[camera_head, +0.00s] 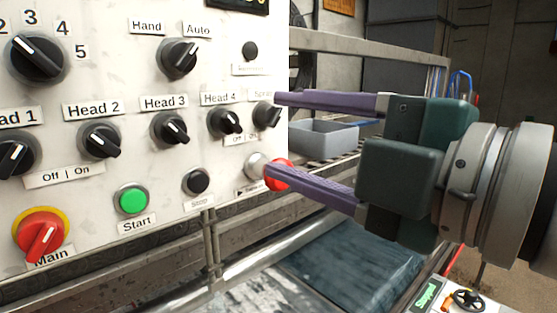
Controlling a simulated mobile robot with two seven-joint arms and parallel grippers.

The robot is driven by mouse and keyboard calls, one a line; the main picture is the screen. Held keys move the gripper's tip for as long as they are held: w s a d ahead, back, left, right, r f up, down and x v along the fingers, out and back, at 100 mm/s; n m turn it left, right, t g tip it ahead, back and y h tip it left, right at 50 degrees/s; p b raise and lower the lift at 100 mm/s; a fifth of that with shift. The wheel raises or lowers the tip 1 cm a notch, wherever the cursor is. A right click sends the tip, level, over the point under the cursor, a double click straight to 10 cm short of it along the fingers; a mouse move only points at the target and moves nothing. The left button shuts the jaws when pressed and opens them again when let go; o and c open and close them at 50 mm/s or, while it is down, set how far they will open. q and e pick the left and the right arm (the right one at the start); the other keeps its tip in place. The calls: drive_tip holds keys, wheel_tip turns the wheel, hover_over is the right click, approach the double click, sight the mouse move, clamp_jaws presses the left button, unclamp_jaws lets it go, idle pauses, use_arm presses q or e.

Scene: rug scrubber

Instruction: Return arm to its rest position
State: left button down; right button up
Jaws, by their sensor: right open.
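My right gripper (272,134) comes in from the right with two long purple fingers spread wide apart. It is open, with nothing between the fingers. Its upper fingertip is in front of the panel's right edge, close to the knob (267,115) right of Head 4. Its lower fingertip overlaps a red round button (278,174) at the panel's lower right; I cannot tell if they touch. The white control panel (110,75) fills the left side. My left gripper is not in view.
The panel carries several black knobs, a green Start button (132,200), a black Stop button (197,181) and a red Main switch (40,234). A grey bin (322,138) stands behind the gripper. Metal rails (370,45) run behind. A blue-grey rug (350,262) lies below.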

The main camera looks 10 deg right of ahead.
drive_tip(key=shift+v, duration=0.85)
drive_tip(key=s+d+f+m+g+h, duration=0.2)
drive_tip(key=s+d+f+m+h, duration=0.15)
drive_tip(key=f+m, duration=0.35)
drive_tip(key=s+d+f+m+g+h, duration=0.2)
drive_tip(key=d+f+m+h, duration=0.3)
drive_tip(key=f+m, duration=0.25)
drive_tip(key=s+d+f+m+g+h, duration=0.25)
drive_tip(key=s+f+m+g, duration=0.45)
drive_tip(key=s, duration=0.5)
drive_tip(key=w+d+p+v, duration=0.1)
drive_tip(key=w+p+v, duration=0.1)
drive_tip(key=p+v, duration=1.2)
drive_tip(key=shift+d+r+y+p, duration=0.35)
drive_tip(key=shift+r+p, duration=0.25)
drive_tip(key=shift+p, duration=0.35)
